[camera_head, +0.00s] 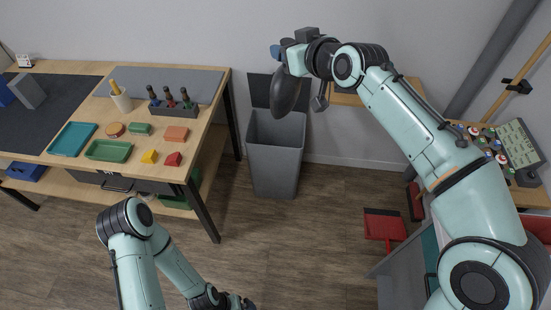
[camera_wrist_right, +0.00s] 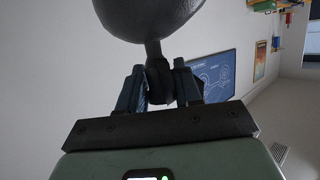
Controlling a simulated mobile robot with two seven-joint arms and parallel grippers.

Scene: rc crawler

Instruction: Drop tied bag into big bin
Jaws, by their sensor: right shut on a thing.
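The tied bag (camera_head: 284,92) is a dark grey, rounded sack hanging from my right gripper (camera_head: 284,52). In the right wrist view the fingers (camera_wrist_right: 160,88) are shut on the narrow neck of the bag (camera_wrist_right: 150,14). The big bin (camera_head: 274,165) is a tall grey container standing on the floor against the wall, with its top open and a dark lid (camera_head: 259,88) raised behind. In the head view the bag is above the bin's opening and in front of the lid; its exact height is unclear. My left gripper (camera_head: 236,303) is low at the bottom edge, partly cut off.
A wooden workbench (camera_head: 52,158) with trays (camera_head: 108,151), coloured blocks and a tool holder (camera_head: 172,109) stands left of the bin. A control panel (camera_head: 515,145) sits on a table at right. A red stool-like object (camera_head: 384,225) stands on the floor. Floor before the bin is clear.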

